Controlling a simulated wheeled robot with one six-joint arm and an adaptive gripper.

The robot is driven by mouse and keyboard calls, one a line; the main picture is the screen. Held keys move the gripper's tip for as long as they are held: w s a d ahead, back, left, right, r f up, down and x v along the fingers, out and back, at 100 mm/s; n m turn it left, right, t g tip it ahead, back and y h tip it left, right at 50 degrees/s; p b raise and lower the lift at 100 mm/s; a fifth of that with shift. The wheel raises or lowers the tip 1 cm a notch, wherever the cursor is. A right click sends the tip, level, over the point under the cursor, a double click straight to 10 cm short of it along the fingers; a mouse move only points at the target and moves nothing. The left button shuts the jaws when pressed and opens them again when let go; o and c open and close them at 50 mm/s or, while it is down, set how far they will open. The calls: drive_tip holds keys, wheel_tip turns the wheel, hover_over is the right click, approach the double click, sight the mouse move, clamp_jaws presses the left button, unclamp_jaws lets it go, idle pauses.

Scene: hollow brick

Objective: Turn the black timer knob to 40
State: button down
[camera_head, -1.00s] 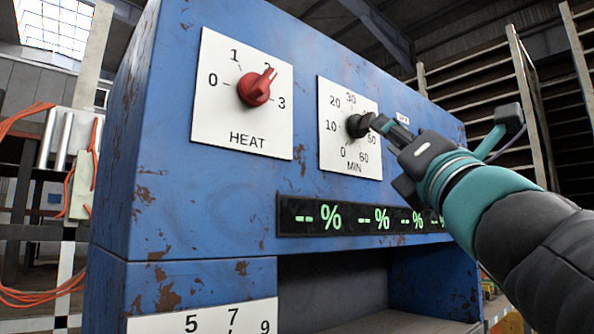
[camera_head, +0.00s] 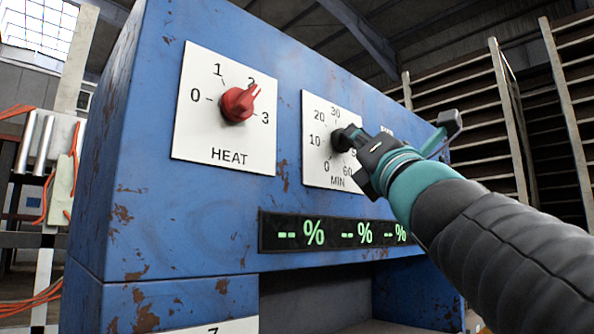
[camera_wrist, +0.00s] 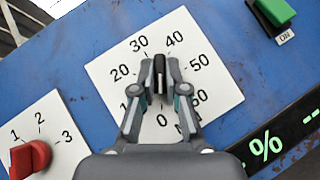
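The black timer knob (camera_wrist: 159,73) sits in the middle of the white MIN dial plate (camera_wrist: 105,70), marked from 0 to 60. In the wrist view its ridge lies upright in the picture, with its upper end between the 30 and 40 marks; which end is the pointer I cannot tell. My gripper (camera_wrist: 160,66) has one finger on each side of the ridge, with what looks like a narrow gap; contact is not clear. In the head view the knob (camera_head: 343,138) is partly covered by my gripper (camera_head: 352,140), which comes from the right.
A red HEAT knob (camera_head: 238,104) on its own plate is left of the timer, pointing near 2. A display strip (camera_head: 335,235) with green percent signs runs below. A green switch (camera_wrist: 270,14) is at the upper right in the wrist view. The blue panel (camera_head: 140,150) is rusty.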

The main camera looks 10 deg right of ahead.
drive_tip(key=shift+a+m, duration=0.1)
drive_tip(key=shift+m, duration=0.3)
drive_tip(key=shift+s+r+m+h, duration=0.1)
drive_tip(key=shift+m+h, duration=0.9)
drive_tip(key=shift+h, duration=0.1)
drive_tip(key=shift+a+r+m+g+h, duration=0.1)
drive_tip(key=shift+m+g+h, duration=1.05)
drive_tip(key=shift+m, duration=0.65)
drive_tip(key=shift+r+m+g+h+p, duration=0.15)
drive_tip(key=shift+m+g+h+p, duration=0.3)
drive_tip(key=shift+m+g, duration=1)
drive_tip(key=shift+r+m+g+h+p, duration=0.1)
drive_tip(key=shift+m+g+p, duration=0.5)
drive_tip(key=shift+m+g, duration=0.8)
drive_tip(key=shift+r+m+g+h+p, duration=0.25)
drive_tip(key=shift+m+g+p, duration=0.5)
drive_tip(key=shift+m, duration=1.2)
drive_tip(key=shift+f+m+g+y, duration=0.1)
drive_tip(key=shift+m+g+y, duration=0.25)
drive_tip(key=shift+m+g, duration=0.4)
drive_tip(key=c, duration=1.2)
unclamp_jaws()
